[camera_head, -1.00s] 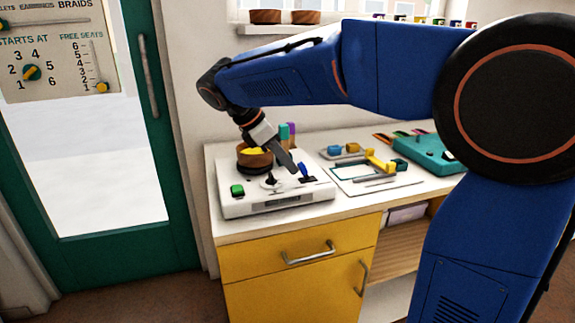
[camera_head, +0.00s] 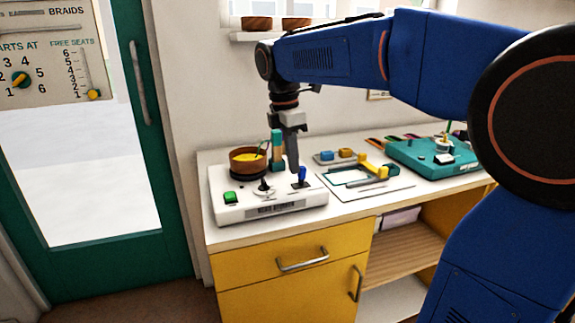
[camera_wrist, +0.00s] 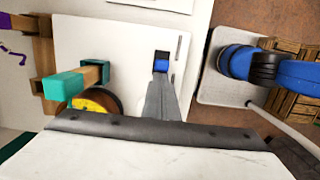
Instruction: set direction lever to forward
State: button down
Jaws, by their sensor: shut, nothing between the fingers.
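A white bead spinner machine (camera_head: 237,214) stands on the left of the counter. A blue-handled lever (camera_head: 302,173) rises from a dark slot plate on its right part; it also shows in the wrist view (camera_wrist: 161,66). A small black lever (camera_head: 263,186) stands left of it; I cannot read which is the direction lever. My gripper (camera_head: 292,173) is shut and empty, pointing down just beside the blue lever. In the wrist view its fingertips (camera_wrist: 161,82) lie right against the blue handle's image; I cannot tell whether they touch.
A wooden bowl of yellow beads (camera_head: 247,160) sits at the machine's back left, with a teal-topped post (camera_head: 277,143) near it. A green button (camera_head: 231,197) is at the front left. A white board with a yellow clamp (camera_head: 370,184) and a teal device (camera_head: 433,156) lie to the right.

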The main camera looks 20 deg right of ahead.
jog(key=shift+d+r+y, duration=0.1)
jog(key=shift+d+y, duration=0.25)
jog(key=shift+y, duration=0.05)
jog(key=shift+a, duration=0.15)
jog(key=shift+r, duration=0.1)
jog(key=shift+r, duration=0.65)
